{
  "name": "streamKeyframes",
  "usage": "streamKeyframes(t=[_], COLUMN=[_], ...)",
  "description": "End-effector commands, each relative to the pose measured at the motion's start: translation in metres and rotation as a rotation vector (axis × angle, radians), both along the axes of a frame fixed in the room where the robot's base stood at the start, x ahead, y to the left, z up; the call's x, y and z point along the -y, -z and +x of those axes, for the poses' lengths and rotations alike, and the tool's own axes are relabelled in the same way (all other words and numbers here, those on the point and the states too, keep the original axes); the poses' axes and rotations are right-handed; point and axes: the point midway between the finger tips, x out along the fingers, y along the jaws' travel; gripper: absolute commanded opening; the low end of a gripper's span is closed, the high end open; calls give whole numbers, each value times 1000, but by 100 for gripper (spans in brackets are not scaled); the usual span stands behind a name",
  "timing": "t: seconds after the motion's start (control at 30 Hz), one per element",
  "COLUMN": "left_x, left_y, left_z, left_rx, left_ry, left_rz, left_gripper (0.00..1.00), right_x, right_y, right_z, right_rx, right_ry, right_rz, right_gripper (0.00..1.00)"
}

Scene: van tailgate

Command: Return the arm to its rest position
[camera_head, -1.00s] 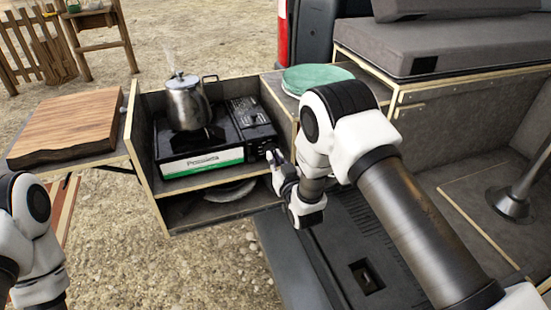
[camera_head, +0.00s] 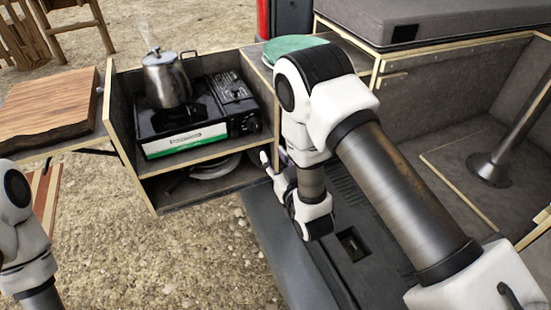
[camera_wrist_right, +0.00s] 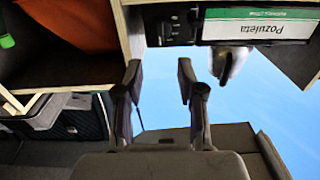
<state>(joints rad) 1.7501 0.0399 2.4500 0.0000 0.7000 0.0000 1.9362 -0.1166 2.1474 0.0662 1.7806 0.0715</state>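My right gripper (camera_head: 267,163) hangs in front of the right end of the kitchen box, below and apart from the stove's knob end. The right wrist view shows its two fingers (camera_wrist_right: 160,82) apart, with nothing between them. My right arm (camera_head: 385,190) reaches across the head view from the lower right. Part of my left arm (camera_head: 20,235) shows at the left edge; its gripper is out of view.
A steaming metal kettle (camera_head: 166,82) stands on the camping stove (camera_head: 182,143) in the open box (camera_head: 122,135). A wooden board (camera_head: 45,108) lies left of it. A green round lid (camera_head: 294,47) sits behind my right arm. Gravel ground (camera_head: 165,255) is clear in front.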

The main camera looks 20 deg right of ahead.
Motion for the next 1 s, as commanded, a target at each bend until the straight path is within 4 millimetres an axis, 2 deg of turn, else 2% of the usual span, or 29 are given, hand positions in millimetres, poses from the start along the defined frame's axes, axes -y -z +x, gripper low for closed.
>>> streamKeyframes(t=[0.13, 0.53, 0.67, 0.77, 0.83, 0.87, 0.9, 0.97, 1.0], left_x=[0, 0, 0, 0, 0, 0, 0, 0, 0], left_y=[0, 0, -11, -19, -23, -25, -26, -28, -28], left_z=[0, 0, 0, 0, 0, 0, 0, 0, 0], left_rx=[0, 0, 0, 0, 0, 0, 0, 0, 0], left_ry=[0, 0, 0, 0, 0, 0, 0, 0, 0], left_rz=[0, 0, 0, 0, 0, 0, 0, 0, 0], left_gripper=[66, 66, 66, 66, 66, 66, 66, 66, 66], right_x=[1, 0, 13, 30, 40, 43, 46, 47, 48], right_y=[0, 0, 16, 61, 104, 122, 144, 168, 180], right_z=[-9, -9, -23, -58, -98, -118, -149, -196, -227], right_rx=[0, -1, -63, -267, -500, -608, -754, -966, -1099], right_ry=[0, 0, 28, 65, 87, 93, 99, 100, 98], right_rz=[0, 0, 8, 15, 16, 16, 16, 15, 15], right_gripper=[39, 39, 39, 39, 39, 39, 39, 39, 39])
